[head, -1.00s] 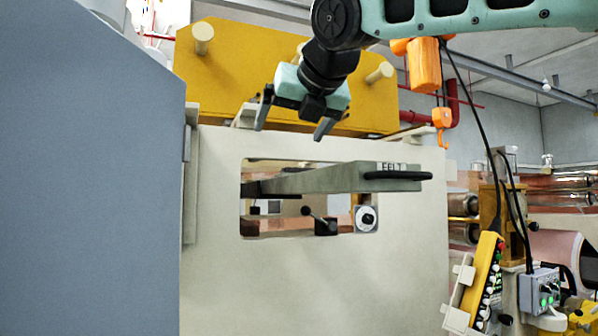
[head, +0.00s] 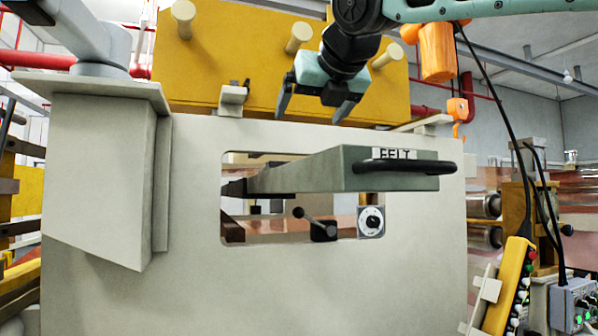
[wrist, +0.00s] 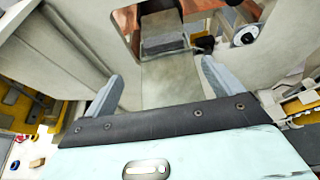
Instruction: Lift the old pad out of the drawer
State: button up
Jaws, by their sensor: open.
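The grey-green drawer (head: 300,175), labelled FELT, sticks out through a window in the pale panel. Its black handle (head: 405,167) is at the right end. From the head view's low angle I cannot see into the drawer, and I cannot make out the old pad for sure. In the wrist view a grey block (wrist: 165,43) shows in the opening; I cannot tell whether it is the pad. My gripper (head: 314,108) is open and empty, pointing down, above the drawer and apart from it. Its two fingers also show in the wrist view (wrist: 162,72).
The pale panel (head: 130,290) surrounds the window. A black lever (head: 315,225) and a dial (head: 370,221) are below the drawer. A yellow plate with pegs (head: 225,65) stands behind my gripper. A yellow button box (head: 515,280) and an orange hoist (head: 437,52) are at the right.

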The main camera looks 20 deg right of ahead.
jog(key=shift+w+d, duration=0.55)
jog(key=p+x, duration=0.1)
jog(key=x, duration=0.2)
jog(key=p+x, duration=0.1)
jog(key=x, duration=0.3)
jog(key=p+x, duration=0.2)
jog(key=x, duration=0.1)
jog(key=shift+w+a+f, duration=0.1)
jog(key=shift+w+a, duration=0.15)
jog(key=shift+w, duration=0.1)
jog(key=shift+f+p+x, duration=0.15)
jog(key=shift+p+x, duration=0.5)
jog(key=shift+x, duration=0.95)
jog(key=shift+f+p+x, duration=0.1)
jog(key=shift+p+x, duration=0.5)
jog(key=shift+x, duration=0.95)
jog(key=shift+s, duration=0.15)
jog(key=c, duration=0.7)
